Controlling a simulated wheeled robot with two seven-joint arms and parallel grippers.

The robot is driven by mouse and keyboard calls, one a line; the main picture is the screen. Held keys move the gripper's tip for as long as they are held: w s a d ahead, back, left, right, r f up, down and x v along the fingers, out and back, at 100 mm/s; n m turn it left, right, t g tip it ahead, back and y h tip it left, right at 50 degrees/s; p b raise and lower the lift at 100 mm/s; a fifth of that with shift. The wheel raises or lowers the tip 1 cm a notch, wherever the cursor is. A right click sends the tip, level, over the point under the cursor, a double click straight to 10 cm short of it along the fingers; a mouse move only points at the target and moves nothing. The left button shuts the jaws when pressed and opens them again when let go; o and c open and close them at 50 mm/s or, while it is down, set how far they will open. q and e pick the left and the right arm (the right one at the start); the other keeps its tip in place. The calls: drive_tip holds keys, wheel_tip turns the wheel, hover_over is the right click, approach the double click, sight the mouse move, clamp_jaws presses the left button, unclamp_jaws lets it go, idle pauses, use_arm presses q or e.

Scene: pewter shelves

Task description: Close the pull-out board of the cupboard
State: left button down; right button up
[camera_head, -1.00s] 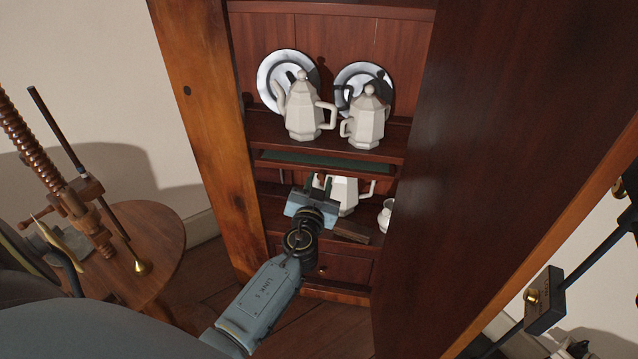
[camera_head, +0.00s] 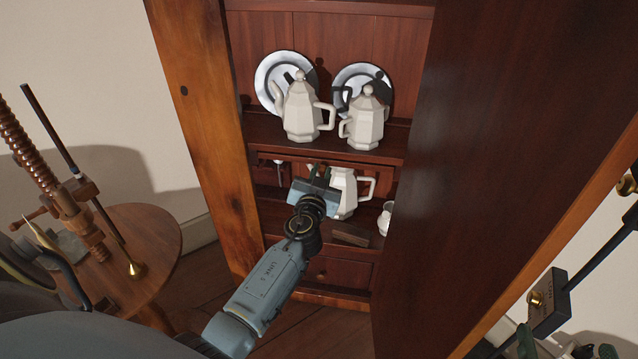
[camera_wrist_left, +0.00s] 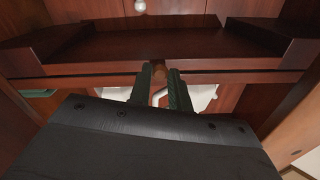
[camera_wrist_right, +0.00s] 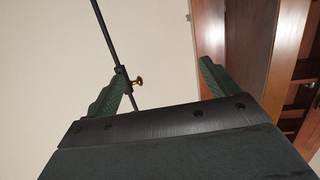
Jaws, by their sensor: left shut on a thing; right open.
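The wooden cupboard (camera_head: 205,130) stands open in front of me. Its pull-out board (camera_head: 280,156) shows as a thin dark front edge below the shelf with the pots; its green top is not visible in the head view. In the left wrist view the board's front strip (camera_wrist_left: 235,77) lies close under the shelf. My left gripper (camera_head: 320,172) is at this front, its fingers shut on a small knob (camera_wrist_left: 158,71), largely hidden between them. My right gripper (camera_wrist_right: 157,82) is open and empty, outside the cupboard at the right.
Two white pots (camera_head: 303,110) (camera_head: 365,120) and two plates (camera_head: 275,75) (camera_head: 350,78) stand above the board. Another white pot (camera_head: 345,190) stands below, behind my left gripper. A round table (camera_head: 150,240) with a wooden screw device is at the left.

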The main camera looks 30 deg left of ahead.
use_arm(q)
drive_tip(key=shift+w+a+r, duration=0.1)
drive_tip(key=shift+w+r, duration=0.05)
use_arm(e)
drive_tip(key=shift+a+r, duration=0.1)
drive_tip(key=shift+r, duration=0.4)
use_arm(q)
drive_tip(key=c, duration=1.3)
unclamp_jaws()
drive_tip(key=shift+w, duration=0.15)
use_arm(e)
drive_tip(key=shift+w, duration=0.1)
drive_tip(key=shift+f, duration=0.1)
use_arm(q)
drive_tip(key=v, duration=1.3)
drive_tip(key=shift+s, duration=0.25)
use_arm(e)
drive_tip(key=shift+a+r+t+y, duration=0.1)
drive_tip(key=shift+r+t+y, duration=0.2)
drive_tip(key=shift+r+t, duration=0.2)
